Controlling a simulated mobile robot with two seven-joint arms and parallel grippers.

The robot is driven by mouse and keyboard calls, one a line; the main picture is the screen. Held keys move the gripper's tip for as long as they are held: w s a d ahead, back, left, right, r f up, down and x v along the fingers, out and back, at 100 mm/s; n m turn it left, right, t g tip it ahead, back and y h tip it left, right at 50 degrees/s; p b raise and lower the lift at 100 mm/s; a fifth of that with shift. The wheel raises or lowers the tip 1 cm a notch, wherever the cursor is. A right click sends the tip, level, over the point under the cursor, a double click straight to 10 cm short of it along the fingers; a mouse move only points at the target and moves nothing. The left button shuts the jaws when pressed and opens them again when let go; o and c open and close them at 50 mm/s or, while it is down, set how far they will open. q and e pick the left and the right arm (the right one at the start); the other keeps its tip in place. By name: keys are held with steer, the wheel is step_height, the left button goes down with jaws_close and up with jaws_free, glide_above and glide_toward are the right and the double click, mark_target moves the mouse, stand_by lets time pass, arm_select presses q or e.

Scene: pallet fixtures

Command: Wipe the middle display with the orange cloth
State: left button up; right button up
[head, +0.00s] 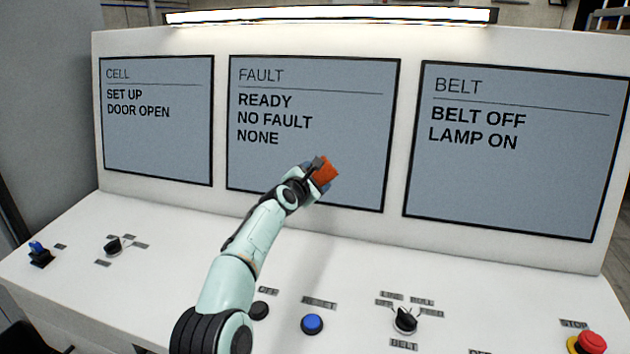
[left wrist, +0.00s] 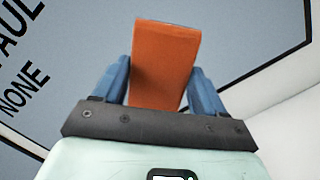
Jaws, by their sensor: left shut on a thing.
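The middle display (head: 350,100) is a grey screen in a black frame, headed FAULT, with the lines READY, NO FAULT and NONE. My left gripper (head: 318,177) is in front of its lower middle part, right of and below the word NONE. It is shut on the orange cloth (head: 326,171). In the left wrist view the cloth (left wrist: 165,65) stands between the two blue fingers, with the display (left wrist: 90,50) behind it. I cannot tell whether the cloth touches the screen. My right gripper is in neither view.
The CELL display (head: 157,140) is on the left and the BELT display (head: 510,170) on the right. Below, the sloped desk carries a blue button (head: 312,323), a black selector knob (head: 405,320), a red stop button (head: 590,343) and a blue-tipped switch (head: 39,252).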

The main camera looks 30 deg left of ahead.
arm_select(q)
steer(key=s+d+r+b, duration=0.1)
steer(key=s+r, duration=0.1)
steer(key=s, duration=0.4)
steer(key=shift+d+r+b, duration=0.15)
steer(key=shift+d+b, duration=0.25)
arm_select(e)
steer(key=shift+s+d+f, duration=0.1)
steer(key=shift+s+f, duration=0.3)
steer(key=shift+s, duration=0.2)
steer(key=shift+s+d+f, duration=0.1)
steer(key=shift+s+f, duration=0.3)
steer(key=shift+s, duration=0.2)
arm_select(q)
steer(key=shift+w, duration=0.1)
steer(key=v, duration=0.3)
steer(key=shift+d, duration=0.15)
steer(key=shift+w, duration=0.1)
